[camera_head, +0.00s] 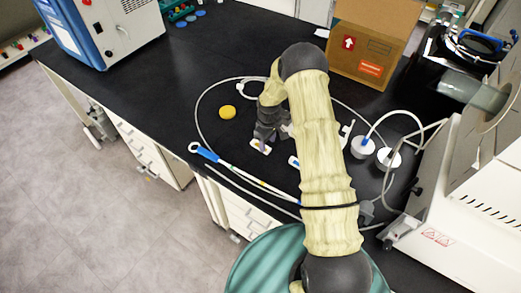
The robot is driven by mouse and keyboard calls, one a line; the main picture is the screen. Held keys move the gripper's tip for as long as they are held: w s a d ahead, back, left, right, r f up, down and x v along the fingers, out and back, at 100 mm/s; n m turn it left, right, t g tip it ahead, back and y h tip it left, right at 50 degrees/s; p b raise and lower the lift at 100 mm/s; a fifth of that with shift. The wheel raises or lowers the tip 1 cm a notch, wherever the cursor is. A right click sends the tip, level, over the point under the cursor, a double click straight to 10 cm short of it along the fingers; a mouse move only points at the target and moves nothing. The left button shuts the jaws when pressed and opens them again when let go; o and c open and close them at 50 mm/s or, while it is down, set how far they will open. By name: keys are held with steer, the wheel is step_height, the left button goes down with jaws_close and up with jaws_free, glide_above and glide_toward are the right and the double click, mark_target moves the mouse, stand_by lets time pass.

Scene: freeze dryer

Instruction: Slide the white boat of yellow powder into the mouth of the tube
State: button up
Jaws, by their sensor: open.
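My gripper (265,136) points down over the black bench, left of my sleeved arm, with its jaws open. A small white piece (254,143) lies right at its fingertips. It may be the white boat, but it is partly covered by the fingers and I see no yellow powder in it. I cannot tell whether the fingers touch it. A clear, greyish tube (474,92) sticks out to the left from the machine at the right. It may be the task's tube; I cannot make out its mouth clearly.
A round yellow object (228,112) lies behind and left of my gripper. A blue-and-white stick-like tool (207,153) lies in front. White tubing loops around the work area. White-capped containers (362,147) stand right of my arm. A cardboard box (372,45) stands behind.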

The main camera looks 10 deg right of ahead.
mark_target(268, 147)
steer(key=shift+f+b, duration=1.05)
steer(key=shift+f, duration=0.9)
steer(key=c, duration=0.7)
steer(key=shift+d, duration=0.1)
steer(key=shift+c, duration=0.2)
steer(key=shift+r+p, duration=1.7)
steer(key=shift+r, duration=1.35)
